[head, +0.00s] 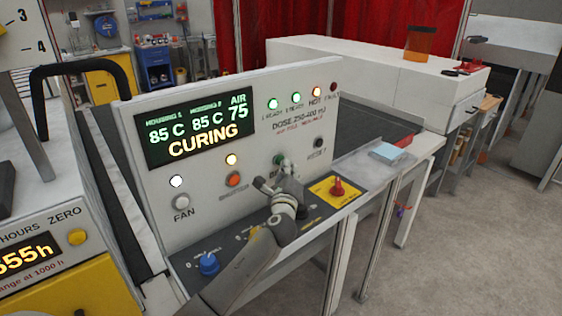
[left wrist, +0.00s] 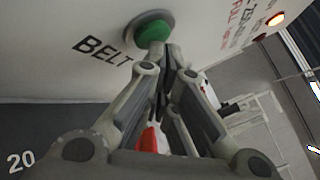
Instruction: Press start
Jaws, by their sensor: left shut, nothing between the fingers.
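The control panel (head: 240,150) stands upright with a lit display (head: 195,128) reading "CURING", 85 C, 85 C and AIR 75. A green button (head: 279,159) sits on its face, partly hidden by my left gripper. In the left wrist view this green button (left wrist: 153,30) is round, in a dark ring, beside the word "BELT". My left gripper (head: 286,168) is shut and empty, its fingertips right at the green button. In the left wrist view the fingertips (left wrist: 165,50) overlap the button's lower edge; I cannot tell how far it is pushed in. No "start" label is readable.
The FAN button (head: 182,202), an orange button (head: 233,180) and the dark RESET button (head: 318,143) are on the same face. A blue knob (head: 208,264) and a red stop button on a yellow plate (head: 336,188) stand on the ledge below.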

